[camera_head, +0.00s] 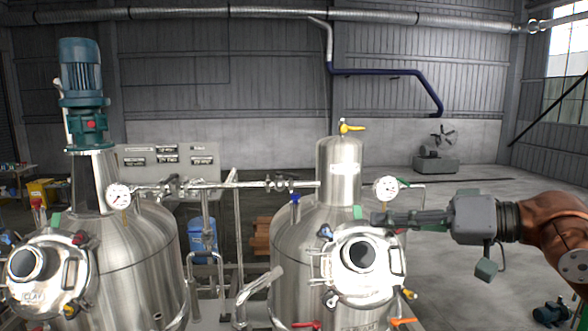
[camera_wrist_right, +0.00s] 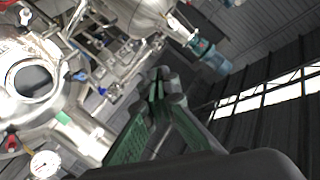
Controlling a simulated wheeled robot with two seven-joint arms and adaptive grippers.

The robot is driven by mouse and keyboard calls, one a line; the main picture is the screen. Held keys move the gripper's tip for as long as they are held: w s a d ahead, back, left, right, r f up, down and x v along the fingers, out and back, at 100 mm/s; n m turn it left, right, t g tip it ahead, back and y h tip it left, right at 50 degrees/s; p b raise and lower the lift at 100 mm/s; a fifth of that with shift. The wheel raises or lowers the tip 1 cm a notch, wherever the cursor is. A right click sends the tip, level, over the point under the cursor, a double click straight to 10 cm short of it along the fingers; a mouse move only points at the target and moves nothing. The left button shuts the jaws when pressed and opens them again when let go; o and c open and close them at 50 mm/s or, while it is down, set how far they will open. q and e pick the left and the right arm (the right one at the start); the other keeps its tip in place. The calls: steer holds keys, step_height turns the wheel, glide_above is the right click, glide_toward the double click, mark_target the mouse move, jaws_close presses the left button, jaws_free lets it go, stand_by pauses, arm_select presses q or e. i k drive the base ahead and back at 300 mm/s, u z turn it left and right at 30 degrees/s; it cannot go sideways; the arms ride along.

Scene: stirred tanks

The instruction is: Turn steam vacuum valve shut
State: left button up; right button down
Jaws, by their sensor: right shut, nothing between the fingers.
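No label I can read marks the steam vacuum valve, so I cannot tell which handle is its own. On the right tank (camera_head: 290,245) I see a yellow handle (camera_head: 351,128) on top, a blue handle (camera_head: 295,199) at its left and a green handle (camera_head: 357,212) near the gauge. My right gripper (camera_head: 377,218) reaches in from the right, shut and empty, its tips above the round hatch and close to the green handle. I cannot tell if they touch in the head view. In the right wrist view the fingers (camera_wrist_right: 158,78) are together with nothing between them. My left gripper is out of view.
A pressure gauge (camera_head: 386,188) stands just above my right gripper. The left tank (camera_head: 145,250) carries a blue motor (camera_head: 80,75). Pipes (camera_head: 240,185) run between the tanks. A red handle (camera_head: 306,324) is low in front. Open floor lies to the right.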

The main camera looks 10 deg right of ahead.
mark_target(290, 175)
steer(key=z, duration=0.05)
steer(key=i, duration=1.7)
